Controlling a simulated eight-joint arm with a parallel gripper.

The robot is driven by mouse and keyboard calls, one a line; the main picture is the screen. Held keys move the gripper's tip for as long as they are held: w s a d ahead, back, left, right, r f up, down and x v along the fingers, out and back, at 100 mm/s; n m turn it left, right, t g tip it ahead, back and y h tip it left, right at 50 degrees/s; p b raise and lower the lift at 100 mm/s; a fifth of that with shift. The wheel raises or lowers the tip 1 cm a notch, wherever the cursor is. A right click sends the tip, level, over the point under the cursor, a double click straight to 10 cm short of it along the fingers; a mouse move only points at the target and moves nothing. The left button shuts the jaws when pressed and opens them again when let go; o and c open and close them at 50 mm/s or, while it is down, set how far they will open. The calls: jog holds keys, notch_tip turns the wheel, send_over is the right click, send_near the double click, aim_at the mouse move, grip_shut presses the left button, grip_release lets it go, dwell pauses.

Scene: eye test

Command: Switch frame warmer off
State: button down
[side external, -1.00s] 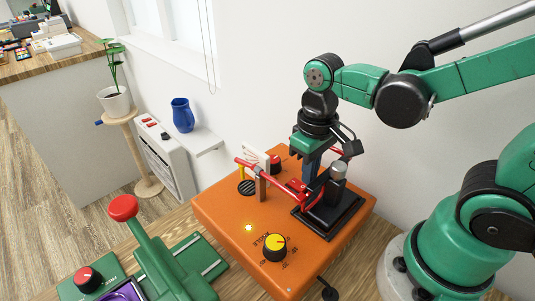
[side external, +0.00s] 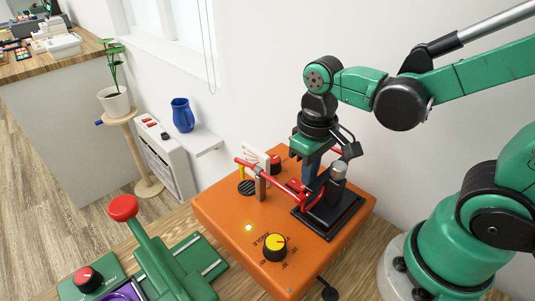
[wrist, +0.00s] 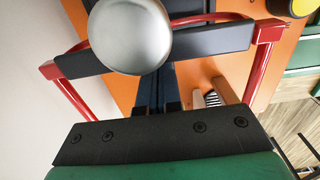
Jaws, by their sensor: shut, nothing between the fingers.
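An orange box (side external: 215,213) stands on the wooden table, with a yellow-topped black dial (side external: 275,247) on its front part. A red knob (side external: 275,164) is at the back of the box. I cannot tell which control belongs to the frame warmer. My gripper (side external: 310,178) is shut and empty, pointing down over the back of the box, behind a red-framed press. In the wrist view my gripper's dark fingers (wrist: 158,90) are partly hidden by a silver knob (wrist: 130,37).
The red bars (side external: 312,200) and black base (side external: 325,222) of the press stand close to my gripper. A wooden post (side external: 261,185) is left of it. A green device (side external: 160,262) with a red-topped lever (side external: 123,207) stands front left. The wall is close behind.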

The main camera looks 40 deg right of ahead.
aim_at(300, 180)
jog(key=shift+f, duration=1)
dwell(0.3)
notch_tip(300, 180, up, 7)
dwell(0.8)
jog(key=shift+w+d+f+t, duration=0.1)
jog(key=shift+w+d+t, duration=0.2)
jog(key=shift+t, duration=0.6)
jog(key=shift+w+d+r+t, duration=0.15)
jog(key=shift+w+t, duration=0.25)
jog(key=shift+t, duration=0.45)
jog(key=shift+w+d+r+t, duration=0.15)
jog(key=shift+w+t, duration=0.3)
jog(key=shift+t, duration=0.45)
jog(key=shift+w+d+r+t, duration=0.1)
jog(key=shift+w+d+t, duration=0.25)
jog(key=shift+t, duration=0.5)
jog(key=shift+a, duration=0.1)
